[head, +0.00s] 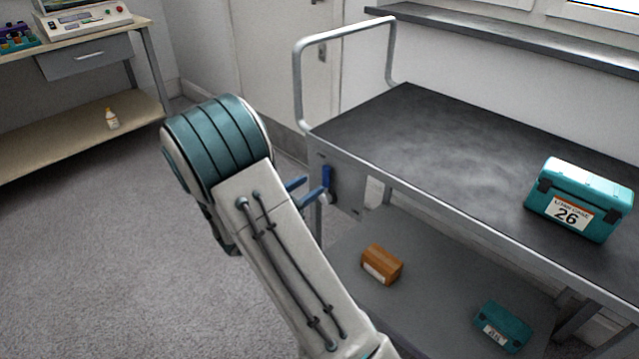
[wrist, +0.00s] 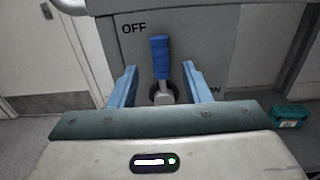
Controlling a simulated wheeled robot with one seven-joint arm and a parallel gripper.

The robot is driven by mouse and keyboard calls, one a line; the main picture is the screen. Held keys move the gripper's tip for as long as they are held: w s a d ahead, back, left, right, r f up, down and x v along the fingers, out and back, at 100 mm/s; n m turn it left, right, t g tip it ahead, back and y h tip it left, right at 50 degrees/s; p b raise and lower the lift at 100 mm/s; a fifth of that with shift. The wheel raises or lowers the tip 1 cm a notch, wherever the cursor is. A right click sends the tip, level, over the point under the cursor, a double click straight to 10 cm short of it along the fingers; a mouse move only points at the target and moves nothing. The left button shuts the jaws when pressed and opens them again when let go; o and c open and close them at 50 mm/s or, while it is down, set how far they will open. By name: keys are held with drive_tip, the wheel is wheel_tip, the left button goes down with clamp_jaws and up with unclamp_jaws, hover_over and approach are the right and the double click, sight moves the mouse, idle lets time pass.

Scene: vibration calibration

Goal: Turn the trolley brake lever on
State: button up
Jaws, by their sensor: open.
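The brake lever (wrist: 160,58) has a blue grip on a grey stem and pivot, set in the trolley's grey end panel (wrist: 205,40). It stands about upright, beside the OFF label (wrist: 134,28) at its upper left. An ON label (wrist: 214,90) at lower right is partly hidden by my right finger. My gripper (wrist: 159,84) is open, its two blue fingers on either side of the lever's lower part, with gaps visible. In the head view the lever (head: 327,175) shows just beyond my gripper (head: 306,190); contact cannot be told there.
The trolley top (head: 420,130) carries a teal case (head: 578,200) marked 26. Its lower shelf (head: 350,244) holds a brown box (head: 382,264) and a small teal case (head: 503,326). A handle rail (head: 297,85) rises at the near end. Open floor (head: 90,260) lies left.

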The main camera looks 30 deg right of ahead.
sight(324, 177)
drive_tip(key=x, duration=0.5)
drive_tip(key=shift+b, duration=0.4)
clamp_jaws()
